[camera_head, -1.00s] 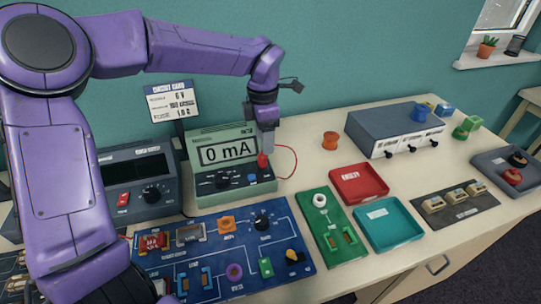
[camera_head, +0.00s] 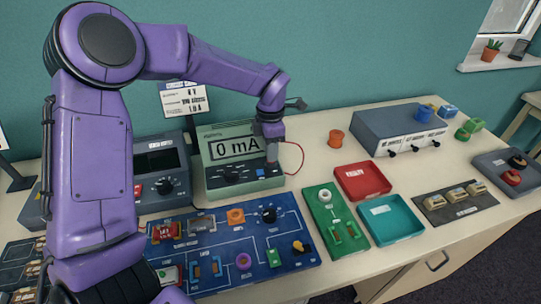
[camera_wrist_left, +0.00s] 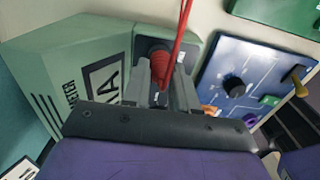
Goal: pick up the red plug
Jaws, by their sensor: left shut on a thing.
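The red plug (camera_wrist_left: 160,64) shows in the left wrist view between my left gripper's fingers, with its red cord (camera_wrist_left: 182,22) running up past them. My left gripper (camera_head: 272,158) is at the right front of the green meter (camera_head: 212,183), which reads 0 mA. It is shut on the red plug, fingers pointing down. In the head view the plug is hidden by the gripper; only the cord (camera_head: 301,155) shows, looping to the right. I cannot tell whether the plug still sits in the meter's socket. My right gripper is not in view.
A blue circuit board (camera_head: 215,220) lies in front of the meter. A green board (camera_head: 318,235), a red tray (camera_head: 386,190) and a teal tray (camera_head: 410,236) are to its right. An orange spool (camera_head: 336,138) stands behind. The table right of the meter has some clear space.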

